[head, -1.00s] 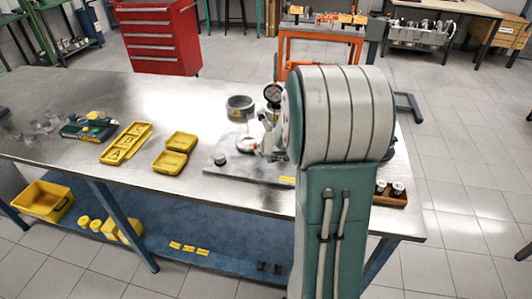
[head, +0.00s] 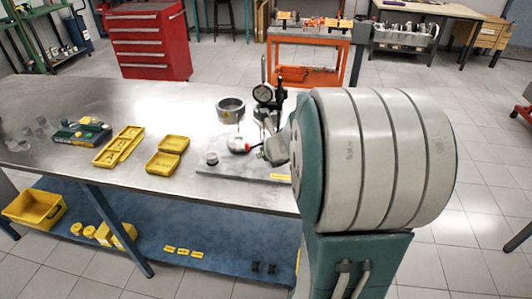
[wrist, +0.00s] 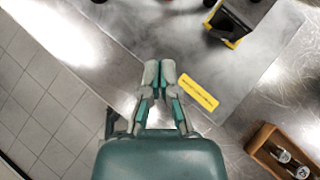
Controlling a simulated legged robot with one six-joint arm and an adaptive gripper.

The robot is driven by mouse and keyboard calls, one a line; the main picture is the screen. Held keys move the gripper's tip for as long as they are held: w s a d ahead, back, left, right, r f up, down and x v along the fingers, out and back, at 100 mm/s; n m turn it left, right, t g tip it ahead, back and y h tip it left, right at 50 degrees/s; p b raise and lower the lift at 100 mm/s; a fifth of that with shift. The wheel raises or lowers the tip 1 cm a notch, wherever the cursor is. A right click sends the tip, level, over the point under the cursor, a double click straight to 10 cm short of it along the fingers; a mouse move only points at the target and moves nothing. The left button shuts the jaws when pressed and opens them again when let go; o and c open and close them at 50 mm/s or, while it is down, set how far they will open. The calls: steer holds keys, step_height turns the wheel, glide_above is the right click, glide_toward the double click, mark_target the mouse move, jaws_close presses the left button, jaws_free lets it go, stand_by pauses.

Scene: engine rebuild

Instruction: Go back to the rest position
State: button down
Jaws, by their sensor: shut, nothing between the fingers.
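My gripper (wrist: 159,75) shows in the wrist view with its two fingers together and nothing between them. It is above the front edge of the metal workbench (head: 55,100), near a yellow label (wrist: 197,92) on a grey plate (wrist: 245,65). In the head view my arm's large rounded joint fills the right side, and the gripper itself is hidden behind it.
A dial gauge stand (head: 263,95) and a metal ring (head: 230,109) stand on the bench. Yellow trays (head: 163,165) lie to the left. A wooden block (wrist: 268,145) with small parts is at lower right in the wrist view. Floor (wrist: 40,110) shows past the bench edge.

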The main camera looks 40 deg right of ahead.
steer(key=s+a+r+n+g+y, duration=0.1)
steer(key=s+a+r+n+y, duration=0.2)
steer(key=a+n, duration=0.65)
steer(key=s+a+r+n+g, duration=0.1)
steer(key=s+a+r+n, duration=0.35)
steer(key=a+n, duration=0.5)
steer(key=s+a+n+h, duration=0.1)
steer(key=s+a+n, duration=0.1)
steer(key=s+n, duration=0.3)
steer(key=s+a+r+n+g+h, duration=0.1)
steer(key=s+n, duration=0.5)
steer(key=n, duration=0.7)
steer(key=shift+a+r, duration=0.2)
steer(key=shift+a, duration=0.55)
